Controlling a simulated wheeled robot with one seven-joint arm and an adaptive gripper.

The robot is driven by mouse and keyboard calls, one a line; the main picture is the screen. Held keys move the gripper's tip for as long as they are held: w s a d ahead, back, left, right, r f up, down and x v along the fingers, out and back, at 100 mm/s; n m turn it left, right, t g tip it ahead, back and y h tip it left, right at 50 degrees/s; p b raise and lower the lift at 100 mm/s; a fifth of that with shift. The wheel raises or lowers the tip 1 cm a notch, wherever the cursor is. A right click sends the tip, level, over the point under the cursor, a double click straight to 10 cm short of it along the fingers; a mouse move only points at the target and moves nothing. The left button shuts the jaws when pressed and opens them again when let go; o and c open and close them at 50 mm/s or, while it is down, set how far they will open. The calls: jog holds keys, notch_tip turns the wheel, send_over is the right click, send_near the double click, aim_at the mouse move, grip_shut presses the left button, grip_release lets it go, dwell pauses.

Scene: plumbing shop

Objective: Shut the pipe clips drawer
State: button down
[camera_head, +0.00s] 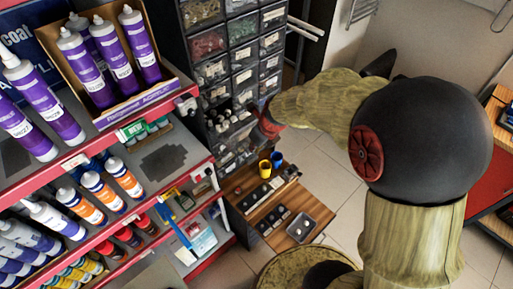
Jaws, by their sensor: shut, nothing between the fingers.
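A dark cabinet of small clear-fronted drawers (243,55) stands at the centre, behind the shelf. One drawer (232,127) low in it appears pulled out, with small pale and dark pieces showing inside. I cannot read its label, so I cannot tell for sure that it is the pipe clips drawer. My gripper (253,107) is small and dark at the end of my arm, close to the right front of that drawer. It is shut and empty. I cannot tell whether it touches the drawer front. My wrist hides part of the drawers behind it.
A red-edged shelf (150,112) with purple sealant tubes (140,45) fills the left. Tiled floor (335,160) is open to the right.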

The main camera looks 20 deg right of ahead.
jog(key=p, duration=0.7)
send_near(232, 133)
jog(key=x, duration=0.6)
jog(key=shift+s+d, duration=0.2)
jog(key=shift+s, duration=0.05)
jog(key=shift+w+a+f, duration=0.15)
jog(key=shift+w, duration=0.25)
